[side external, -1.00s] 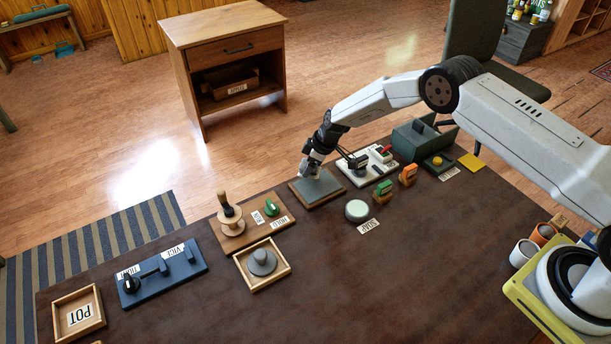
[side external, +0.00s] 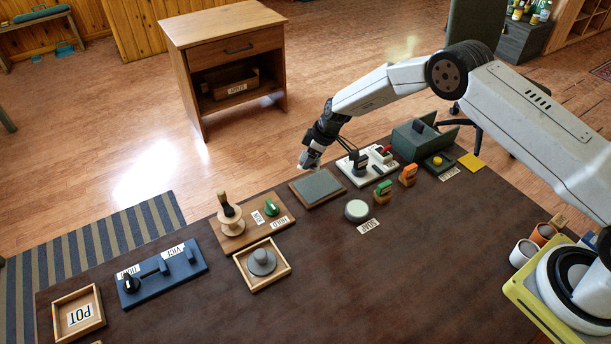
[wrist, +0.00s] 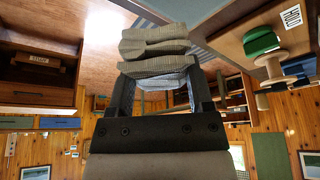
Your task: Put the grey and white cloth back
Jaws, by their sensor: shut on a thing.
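My gripper (side external: 309,163) is shut on the folded grey and white cloth. In the wrist view the cloth (wrist: 155,42) is a soft, ribbed grey bundle pinched between the two fingers (wrist: 158,88), with a paler striped part hanging behind them. In the side view my gripper is raised near the table's far edge, just behind the wood-framed grey board (side external: 318,186), and the cloth is too small there to make out clearly. The board's top is bare.
Left of the board is a wooden stand with a spool (side external: 231,222) and a green knob (side external: 271,208). Right of it is a white panel (side external: 362,168) with switches. A wooden cabinet (side external: 225,60) with an open shelf stands beyond the table.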

